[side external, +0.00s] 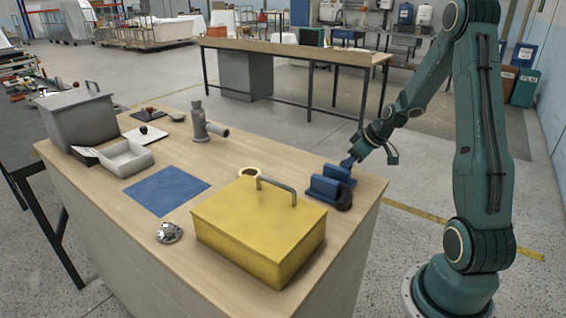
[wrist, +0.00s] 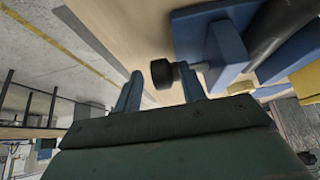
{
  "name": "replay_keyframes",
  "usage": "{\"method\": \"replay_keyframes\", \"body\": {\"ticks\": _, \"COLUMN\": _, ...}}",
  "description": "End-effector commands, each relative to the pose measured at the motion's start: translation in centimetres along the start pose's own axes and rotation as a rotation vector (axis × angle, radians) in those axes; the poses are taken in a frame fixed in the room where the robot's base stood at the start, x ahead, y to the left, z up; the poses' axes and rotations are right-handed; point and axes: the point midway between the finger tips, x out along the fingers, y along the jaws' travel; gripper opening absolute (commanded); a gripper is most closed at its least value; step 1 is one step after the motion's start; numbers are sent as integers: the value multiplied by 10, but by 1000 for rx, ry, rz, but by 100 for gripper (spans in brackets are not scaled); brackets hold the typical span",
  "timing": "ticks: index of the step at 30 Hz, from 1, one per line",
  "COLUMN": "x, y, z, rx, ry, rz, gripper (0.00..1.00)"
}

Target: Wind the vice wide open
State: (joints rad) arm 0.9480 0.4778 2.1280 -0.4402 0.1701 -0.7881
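The blue vice (side external: 323,187) stands near the right end of the wooden bench, with two blue jaws. A dark grey round piece (side external: 345,199) sits between the jaws and shows as a cylinder in the wrist view (wrist: 269,30); whether it is clamped I cannot tell. In the wrist view a black knob (wrist: 162,73) on a short metal spindle sticks out of the vice's near blue plate (wrist: 228,48). My gripper (side external: 350,161) is at the vice's far side. Its two blue fingers (wrist: 160,80) are apart, one on either side of the knob, with gaps showing.
A yellow box (side external: 262,232) with a raised handle stands close to the vice. A blue mat (side external: 167,191), a grey pipe fitting (side external: 205,127), a white tray (side external: 125,158) and a grey lidded box (side external: 80,119) are farther left. The bench's right edge is close to the vice.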

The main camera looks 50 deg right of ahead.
Motion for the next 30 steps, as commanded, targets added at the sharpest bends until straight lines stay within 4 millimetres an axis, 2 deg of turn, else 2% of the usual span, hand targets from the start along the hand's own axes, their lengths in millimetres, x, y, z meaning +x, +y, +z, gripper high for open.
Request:
{"method": "replay_keyframes", "body": {"ticks": 8, "x": -1, "y": -2, "z": 0, "rx": -1, "ry": -1, "rz": -4, "gripper": 41}}
{"method": "replay_keyframes", "body": {"ticks": 14, "x": -12, "y": -1, "z": 0, "rx": -1, "ry": 0, "rz": -3, "gripper": 41}}
{"method": "replay_keyframes", "body": {"ticks": 20, "x": -33, "y": -1, "z": 0, "rx": -1, "ry": 1, "rz": -1, "gripper": 41}}
{"method": "replay_keyframes", "body": {"ticks": 30, "x": -82, "y": 0, "z": 0, "rx": 0, "ry": 1, "rz": 0, "gripper": 41}}
